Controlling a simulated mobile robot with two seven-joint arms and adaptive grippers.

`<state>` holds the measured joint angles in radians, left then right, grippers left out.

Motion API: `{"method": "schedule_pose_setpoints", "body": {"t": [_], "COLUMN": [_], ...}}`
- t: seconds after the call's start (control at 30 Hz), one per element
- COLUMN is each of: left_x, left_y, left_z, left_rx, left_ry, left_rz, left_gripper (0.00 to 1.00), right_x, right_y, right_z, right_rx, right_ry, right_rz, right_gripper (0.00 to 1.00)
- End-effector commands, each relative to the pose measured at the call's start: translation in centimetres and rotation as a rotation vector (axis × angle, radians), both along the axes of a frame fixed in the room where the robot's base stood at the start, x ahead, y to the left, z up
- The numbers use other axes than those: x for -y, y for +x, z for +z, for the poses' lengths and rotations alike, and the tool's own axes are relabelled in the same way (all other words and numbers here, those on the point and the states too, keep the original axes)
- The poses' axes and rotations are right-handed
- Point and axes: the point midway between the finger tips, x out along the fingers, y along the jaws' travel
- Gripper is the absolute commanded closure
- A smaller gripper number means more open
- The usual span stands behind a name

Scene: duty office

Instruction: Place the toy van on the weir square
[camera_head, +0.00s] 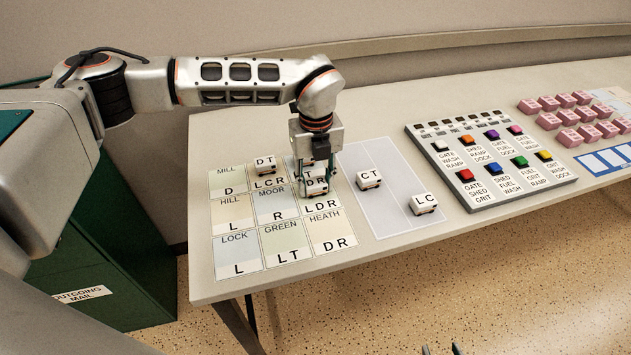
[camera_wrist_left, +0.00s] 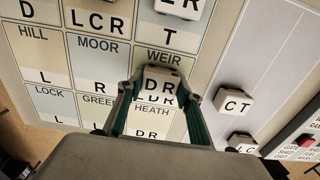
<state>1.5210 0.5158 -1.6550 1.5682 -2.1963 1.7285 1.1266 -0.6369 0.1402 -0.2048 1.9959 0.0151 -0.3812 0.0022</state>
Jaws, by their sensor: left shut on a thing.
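The toy van (camera_head: 316,187), a small white block marked DR, is between the fingers of my left gripper (camera_head: 317,180), which is shut on it. In the left wrist view the van (camera_wrist_left: 160,86) is over the weir square (camera_wrist_left: 165,56), below the WEIR name and just above the printed LDR letters. I cannot tell whether it touches the board. In the head view the gripper and van hide most of the weir square (camera_head: 322,217). My right gripper (camera_head: 440,350) shows only as two dark fingertips, apart and empty, at the bottom edge.
A DT van (camera_head: 265,163) stands on the top middle square. Another van, partly hidden, stands behind my left gripper. CT (camera_head: 369,179) and LC (camera_head: 424,203) vans stand on the pale panel (camera_head: 385,215). A button panel (camera_head: 487,160) and pink blocks (camera_head: 570,137) lie further right.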

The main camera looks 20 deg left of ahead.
Motion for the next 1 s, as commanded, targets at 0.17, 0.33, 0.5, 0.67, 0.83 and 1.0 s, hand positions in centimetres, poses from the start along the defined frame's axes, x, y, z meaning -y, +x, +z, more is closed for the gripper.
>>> {"method": "schedule_pose_setpoints", "body": {"t": [0.17, 0.33, 0.5, 0.67, 0.83, 1.0], "left_x": [0.0, 0.0, 0.0, 0.0, 0.0, 0.1], "left_y": [0.0, 0.0, 0.0, 0.0, 0.1, 0.1], "left_z": [-0.3, -0.3, -0.3, 0.8, 3.9, 7.5], "left_rx": [0.0, -0.001, -0.001, 0.001, 0.004, 0.004], "left_ry": [0.0, -0.001, -0.001, 0.001, 0.0, -0.001], "left_rz": [0.0, 0.0, 0.0, 0.001, 0.002, 0.0], "left_gripper": [0.52, 0.48, 0.48, 0.48, 0.48, 0.48], "right_x": [0.0, 0.0, 0.0, 0.0, 0.0, -0.1], "right_y": [0.0, -0.1, -0.1, -0.1, -0.1, -0.2], "right_z": [0.0, -0.1, -0.3, -0.2, 0.1, 0.2], "right_rx": [0.0, -0.002, -0.005, -0.005, -0.003, -0.005], "right_ry": [0.0, -0.001, -0.001, 0.0, 0.001, 0.006], "right_rz": [0.0, 0.0, 0.0, 0.0, -0.001, -0.001], "right_gripper": [0.6, 0.6, 0.6, 0.6, 0.6, 0.6]}}
